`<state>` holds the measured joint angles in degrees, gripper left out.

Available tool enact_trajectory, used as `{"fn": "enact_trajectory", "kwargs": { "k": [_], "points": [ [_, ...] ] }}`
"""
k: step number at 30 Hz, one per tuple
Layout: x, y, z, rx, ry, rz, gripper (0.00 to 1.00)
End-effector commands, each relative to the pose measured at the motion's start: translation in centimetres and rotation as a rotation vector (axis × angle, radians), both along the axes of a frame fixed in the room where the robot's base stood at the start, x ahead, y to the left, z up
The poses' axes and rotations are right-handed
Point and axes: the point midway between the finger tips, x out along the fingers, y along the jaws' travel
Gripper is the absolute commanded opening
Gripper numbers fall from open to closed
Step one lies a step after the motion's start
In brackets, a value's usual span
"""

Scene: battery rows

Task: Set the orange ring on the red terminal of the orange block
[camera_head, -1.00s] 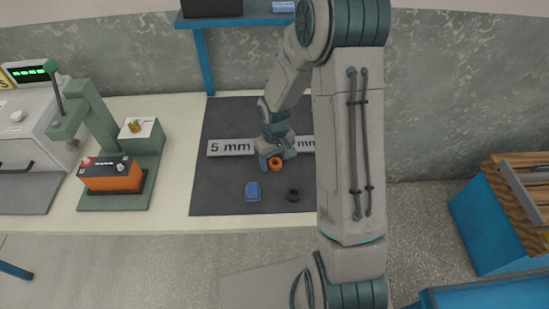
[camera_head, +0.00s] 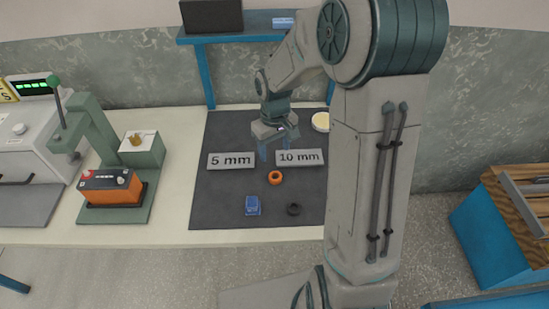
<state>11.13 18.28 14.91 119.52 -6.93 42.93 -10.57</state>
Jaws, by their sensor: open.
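The orange ring (camera_head: 275,178) lies on the dark mat, in front of the 5 mm and 10 mm plates. The orange block (camera_head: 112,190), a battery with a dark top, sits on the green stand at the left. Its red terminal (camera_head: 88,173) shows at the top left corner, and a lighter terminal (camera_head: 121,180) shows at the right.
A blue block (camera_head: 252,205) and a black ring (camera_head: 293,209) lie at the mat's front. The 5 mm plate (camera_head: 231,161) and 10 mm plate (camera_head: 299,158) flank my fingers. The green stand's post (camera_head: 97,130) rises behind the battery. A pale round disc (camera_head: 321,122) lies farther back.

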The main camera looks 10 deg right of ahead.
Motion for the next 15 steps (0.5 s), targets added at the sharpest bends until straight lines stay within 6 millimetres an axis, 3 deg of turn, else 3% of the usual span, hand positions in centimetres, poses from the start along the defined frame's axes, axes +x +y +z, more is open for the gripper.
{"fn": "enact_trajectory", "kwargs": {
  "k": [8, 15],
  "points": [
    [-1.4, -0.1, 3.0, -0.015, -0.023, -0.021, 0.59],
    [-6.6, -0.8, 8.2, -0.042, -0.102, -0.114, 0.59]
  ]
}}
